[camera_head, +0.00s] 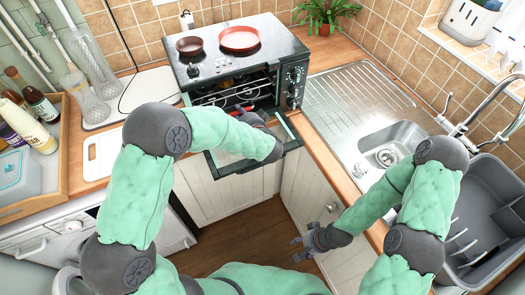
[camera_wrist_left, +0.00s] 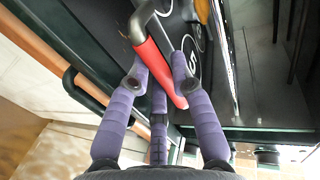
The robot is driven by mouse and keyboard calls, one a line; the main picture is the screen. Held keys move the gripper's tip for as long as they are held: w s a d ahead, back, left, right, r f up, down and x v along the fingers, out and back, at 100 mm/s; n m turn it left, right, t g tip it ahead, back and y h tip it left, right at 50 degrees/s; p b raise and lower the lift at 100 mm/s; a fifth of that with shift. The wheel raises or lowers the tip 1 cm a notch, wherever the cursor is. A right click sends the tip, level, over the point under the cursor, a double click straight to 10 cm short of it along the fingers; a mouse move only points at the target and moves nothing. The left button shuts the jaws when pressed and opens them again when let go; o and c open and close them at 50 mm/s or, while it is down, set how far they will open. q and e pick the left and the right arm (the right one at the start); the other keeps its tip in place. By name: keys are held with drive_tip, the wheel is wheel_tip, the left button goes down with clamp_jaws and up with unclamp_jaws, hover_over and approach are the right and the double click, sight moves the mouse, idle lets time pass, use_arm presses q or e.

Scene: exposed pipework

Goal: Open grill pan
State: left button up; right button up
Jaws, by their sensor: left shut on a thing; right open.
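The counter-top oven (camera_head: 283,85) stands against the back wall with its front door (camera_head: 225,158) folded down open. A wire rack (camera_head: 225,92) shows inside. My left gripper (camera_head: 241,112) is at the oven opening above the lowered door. In the left wrist view its purple fingers (camera_wrist_left: 160,80) are shut on a red handle (camera_wrist_left: 157,66), joined to a dark metal bar. I take this to be the grill pan's handle; the pan itself is mostly hidden. My right gripper (camera_head: 305,243) is open and empty, low in front of the cabinets.
A dark pan (camera_head: 189,46) and a red pan (camera_head: 239,39) sit on the oven top. A bottle tray (camera_head: 62,165) and white cutting board (camera_head: 100,152) are at the left.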

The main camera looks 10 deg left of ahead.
use_arm(q)
drive_tip(key=shift+w+d+b+v, duration=0.1)
drive_tip(key=shift+d+b+v, duration=0.1)
drive_tip(key=shift+v, duration=0.65)
drive_tip(key=shift+w+d+b+v, duration=0.1)
drive_tip(key=shift+w+b+v, duration=0.05)
drive_tip(key=shift+v, duration=0.7)
drive_tip(key=shift+s+d+r+b, duration=0.15)
drive_tip(key=shift+s+d, duration=0.3)
drive_tip(key=shift+s, duration=0.25)
drive_tip(key=shift+s+d+f+b, duration=0.15)
drive_tip(key=shift+s+d, duration=0.35)
drive_tip(key=shift+s, duration=0.25)
drive_tip(key=shift+s+d+r+b, duration=0.15)
drive_tip(key=shift+s+d, duration=0.3)
drive_tip(key=shift+s, duration=0.25)
drive_tip(key=shift+s+d+f+b, duration=0.15)
drive_tip(key=shift+s+d, duration=0.75)
drive_tip(key=shift+s, duration=0.45)
drive_tip(key=shift+s+d+b, duration=0.2)
drive_tip(key=shift+s+d, duration=0.65)
drive_tip(key=shift+s, duration=0.55)
drive_tip(key=shift+s+d+f+b, duration=0.15)
drive_tip(key=shift+s+d, duration=0.75)
drive_tip(key=shift+s, duration=0.45)
drive_tip(key=shift+r, duration=0.1)
drive_tip(key=o, duration=1.1)
drive_tip(key=shift+o, duration=0.5)
drive_tip(key=shift+s+a, duration=0.1)
drive_tip(key=shift+s, duration=0.05)
